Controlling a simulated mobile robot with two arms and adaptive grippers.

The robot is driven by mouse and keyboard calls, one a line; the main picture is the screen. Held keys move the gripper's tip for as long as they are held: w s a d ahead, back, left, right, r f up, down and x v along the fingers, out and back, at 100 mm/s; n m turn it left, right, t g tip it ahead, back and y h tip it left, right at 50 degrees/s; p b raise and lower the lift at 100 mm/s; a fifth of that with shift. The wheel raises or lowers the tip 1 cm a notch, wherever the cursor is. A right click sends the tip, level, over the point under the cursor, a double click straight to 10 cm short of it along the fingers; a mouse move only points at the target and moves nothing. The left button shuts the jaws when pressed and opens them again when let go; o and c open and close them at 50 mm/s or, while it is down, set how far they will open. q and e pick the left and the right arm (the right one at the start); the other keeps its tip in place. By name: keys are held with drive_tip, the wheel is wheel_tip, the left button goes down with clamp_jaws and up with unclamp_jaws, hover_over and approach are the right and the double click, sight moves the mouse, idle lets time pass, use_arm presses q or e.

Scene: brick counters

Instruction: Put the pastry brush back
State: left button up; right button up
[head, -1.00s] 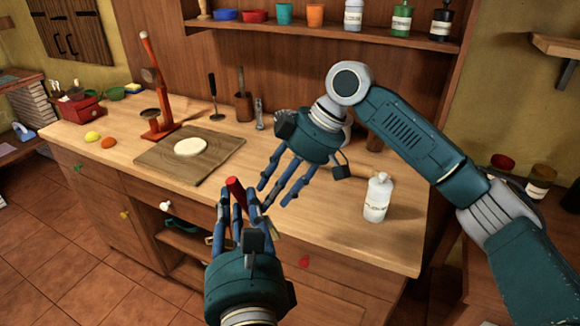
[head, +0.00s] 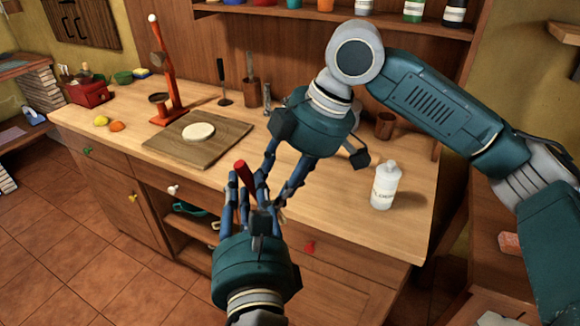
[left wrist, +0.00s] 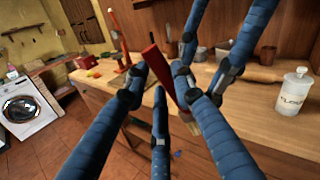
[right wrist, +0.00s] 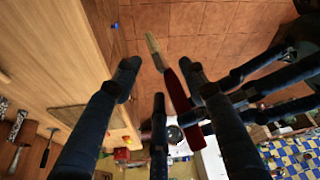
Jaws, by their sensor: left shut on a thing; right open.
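The pastry brush has a dark red handle (head: 243,173) and pale bristles, and is held in the air in front of the counter's front edge. In the left wrist view its handle (left wrist: 155,62) stands tilted between the fingers. In the right wrist view both the handle (right wrist: 176,92) and the bristle end (right wrist: 155,50) show. My left gripper (head: 243,188), the one rising from the bottom, is shut on the brush. My right gripper (head: 268,200), reaching down from the right, is open, its fingers close beside the brush; whether they touch it is unclear.
The wooden counter (head: 330,222) holds a board (head: 170,150) with flat dough, a red-orange stand (head: 165,65), a wooden crock (head: 250,93) and a white bottle (head: 385,186). A red box of utensils (head: 88,92) stands far left. The front right of the counter is mostly clear.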

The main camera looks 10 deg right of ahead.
sight(272, 201)
drive_tip(key=shift+x, duration=1.75)
clamp_jaws()
use_arm(q)
drive_tip(key=o, duration=1.2)
drive_tip(key=shift+f, duration=0.1)
